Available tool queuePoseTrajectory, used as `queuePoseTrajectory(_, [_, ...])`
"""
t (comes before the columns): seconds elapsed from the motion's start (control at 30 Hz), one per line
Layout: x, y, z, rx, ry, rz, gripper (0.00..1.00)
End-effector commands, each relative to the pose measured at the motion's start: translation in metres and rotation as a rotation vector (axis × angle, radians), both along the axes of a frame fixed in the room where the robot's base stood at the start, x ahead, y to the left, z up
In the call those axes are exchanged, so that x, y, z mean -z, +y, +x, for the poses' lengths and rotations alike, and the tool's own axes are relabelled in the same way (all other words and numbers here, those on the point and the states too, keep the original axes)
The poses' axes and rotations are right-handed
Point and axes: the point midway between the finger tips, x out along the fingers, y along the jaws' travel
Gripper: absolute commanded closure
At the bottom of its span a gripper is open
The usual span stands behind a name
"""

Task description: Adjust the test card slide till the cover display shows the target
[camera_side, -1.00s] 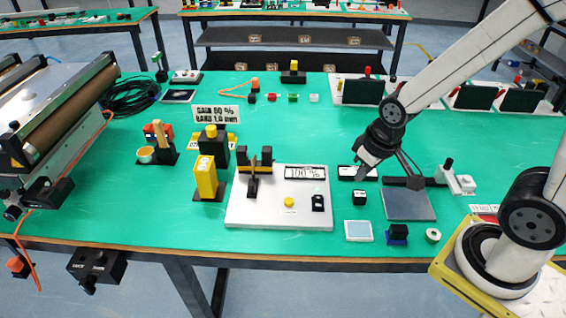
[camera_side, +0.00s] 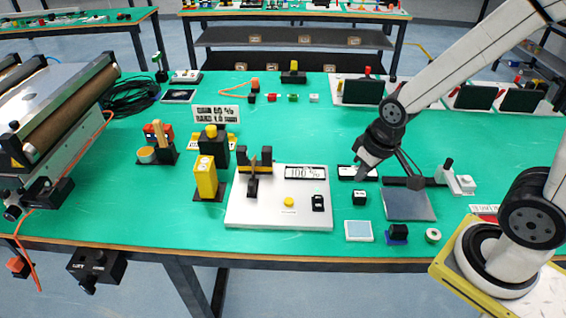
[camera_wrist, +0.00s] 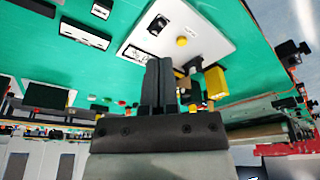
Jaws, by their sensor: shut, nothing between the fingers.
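A white plate (camera_side: 265,213) on the green table carries a display (camera_side: 305,172) that reads 100 %. The plate also has a black upright fixture (camera_side: 253,172) at its left, a yellow button (camera_side: 289,202) and a small black switch (camera_side: 318,203). I cannot tell for sure which part is the test card slide. My gripper (camera_side: 362,172) is shut and empty, above the table just right of the plate, pointing down and left. In the wrist view its closed fingers (camera_wrist: 157,78) cover part of the plate (camera_wrist: 200,20) and the fixture.
Below my gripper lie a black-and-white labelled box (camera_side: 345,172) and a black cube (camera_side: 359,197). A grey panel (camera_side: 408,204) is to the right. A yellow block (camera_side: 206,178) stands left of the plate, with a text sign (camera_side: 215,114) behind.

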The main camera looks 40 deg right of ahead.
Motion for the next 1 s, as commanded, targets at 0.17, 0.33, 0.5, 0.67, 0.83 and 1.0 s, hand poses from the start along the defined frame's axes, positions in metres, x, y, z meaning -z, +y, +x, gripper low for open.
queuePoseTrajectory(0.17, [0.000, 0.000, 0.000, 0.000, 0.000, 0.000, 1.00])
queuePoseTrajectory(0.33, [0.000, 0.000, 0.000, -0.002, 0.000, 0.000, 0.75])
queuePoseTrajectory(0.5, [0.000, 0.001, 0.009, -0.044, 0.005, -0.009, 0.35])
queuePoseTrajectory(0.67, [-0.001, 0.005, 0.031, -0.166, 0.020, -0.034, 0.35])
queuePoseTrajectory(0.83, [0.002, 0.012, 0.069, -0.379, 0.045, -0.074, 0.35])
queuePoseTrajectory(1.0, [0.008, 0.023, 0.111, -0.628, 0.073, -0.114, 0.35])
